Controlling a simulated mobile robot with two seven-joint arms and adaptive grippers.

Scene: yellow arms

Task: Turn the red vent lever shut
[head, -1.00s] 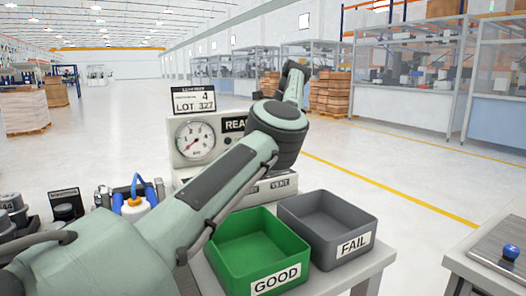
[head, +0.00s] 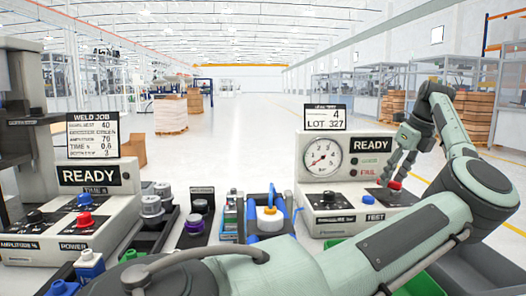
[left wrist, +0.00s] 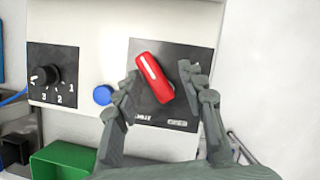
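The red vent lever (left wrist: 153,78) sits on a dark square plate in the left wrist view, tilted from upper left to lower right, with a white stripe near its upper end. In the head view the red lever (head: 395,185) is on the right of the leak tester panel. My left gripper (head: 396,166) is above it, fingers pointing down. In the left wrist view my left gripper (left wrist: 160,82) is open, one finger on each side of the lever. The left finger is very close; I cannot tell if it touches. My right gripper is not in view.
A black selector knob (left wrist: 45,75) and a blue button (left wrist: 103,95) are left of the lever plate. The pressure gauge (head: 322,157) and READY display (head: 371,145) stand behind. A green bin (left wrist: 62,160) and a grey bin (head: 478,258) lie in front of the tester.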

